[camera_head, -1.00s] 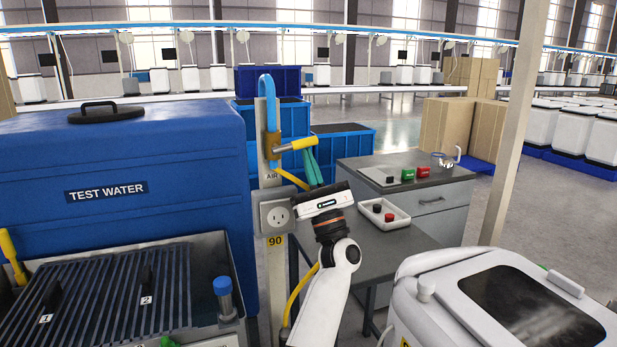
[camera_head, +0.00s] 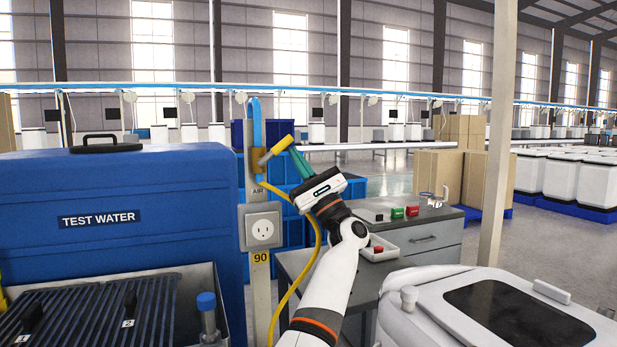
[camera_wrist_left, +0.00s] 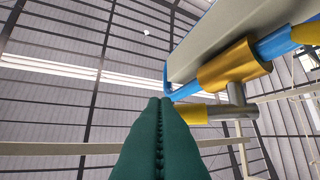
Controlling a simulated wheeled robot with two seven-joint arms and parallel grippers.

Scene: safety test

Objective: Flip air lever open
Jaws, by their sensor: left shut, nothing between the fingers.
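The air lever (camera_head: 278,148) has a yellow grip on a metal stem and slants up to the right from the brass valve (camera_head: 254,163) on the post marked AIR. In the left wrist view, the lever's yellow grip (camera_wrist_left: 194,114) is right of the fingertips, and the brass valve (camera_wrist_left: 230,66) is on a blue pipe. My left gripper (camera_head: 294,152) has green fingers, shut and empty. Its tips are at the lower right side of the lever grip and look touching or very close. The shut fingers (camera_wrist_left: 160,104) also fill the lower wrist view. My right gripper is not in view.
A power outlet (camera_head: 263,229) is on the post below the valve, with a yellow hose (camera_head: 318,240) beside it. A blue TEST WATER tank (camera_head: 110,205) stands left. A grey bench (camera_head: 436,216) with buttons and a white machine (camera_head: 430,292) are at right.

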